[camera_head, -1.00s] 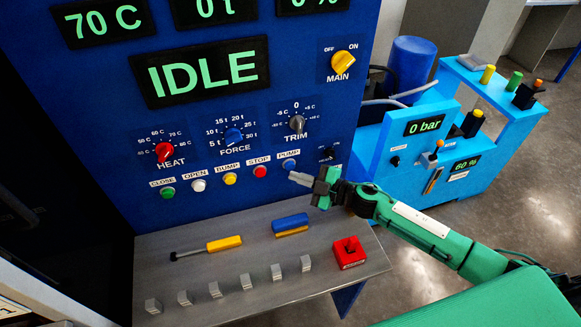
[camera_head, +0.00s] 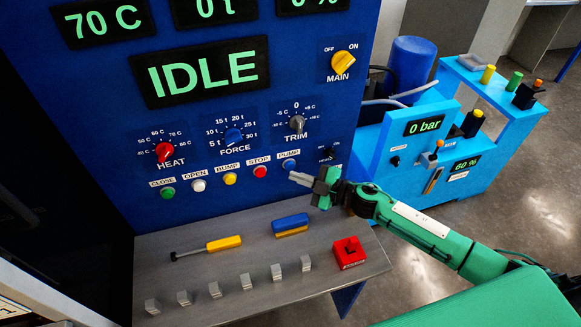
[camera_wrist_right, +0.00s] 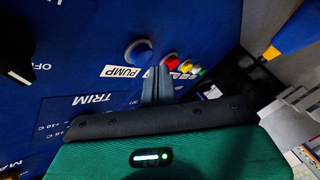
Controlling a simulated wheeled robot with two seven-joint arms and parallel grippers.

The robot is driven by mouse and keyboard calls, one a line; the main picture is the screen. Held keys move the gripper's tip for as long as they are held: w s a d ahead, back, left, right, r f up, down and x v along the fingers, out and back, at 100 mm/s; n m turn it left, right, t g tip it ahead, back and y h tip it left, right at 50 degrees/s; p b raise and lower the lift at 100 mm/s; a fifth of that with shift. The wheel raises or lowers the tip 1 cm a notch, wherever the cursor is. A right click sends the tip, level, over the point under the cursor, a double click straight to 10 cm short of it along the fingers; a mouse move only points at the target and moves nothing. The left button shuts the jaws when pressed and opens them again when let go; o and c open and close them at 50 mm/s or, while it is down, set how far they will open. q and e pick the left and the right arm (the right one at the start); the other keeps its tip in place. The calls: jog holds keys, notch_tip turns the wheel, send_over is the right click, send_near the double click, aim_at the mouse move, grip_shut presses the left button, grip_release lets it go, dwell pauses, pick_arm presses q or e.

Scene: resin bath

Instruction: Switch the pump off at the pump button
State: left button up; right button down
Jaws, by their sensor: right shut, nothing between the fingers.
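The pump button (camera_head: 289,164) is a blue round button on the blue control panel, under the "PUMP" label, at the right end of the button row. In the right wrist view the pump button (camera_wrist_right: 138,52) shows just left of the fingertips. My right gripper (camera_head: 293,176) is shut and empty, with its tips just below the button in the head view. In the right wrist view the closed fingers (camera_wrist_right: 157,75) point toward the panel beside the button. I cannot tell whether they touch the panel. My left gripper is not in view.
A red stop button (camera_head: 260,171) is the nearest neighbour, with bump, open and close buttons further left. The grey shelf (camera_head: 250,258) below holds a yellow-handled tool (camera_head: 222,243), a blue-and-yellow block (camera_head: 290,224), a red block (camera_head: 349,252) and several small grey blocks.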

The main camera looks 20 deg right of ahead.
jog(key=shift+w, duration=0.15)
dwell(0.5)
jog(key=shift+w, duration=0.3)
jog(key=shift+w, duration=0.5)
dwell(0.6)
dwell(0.4)
jog(key=shift+s+p, duration=0.5)
jog(key=shift+s, duration=0.45)
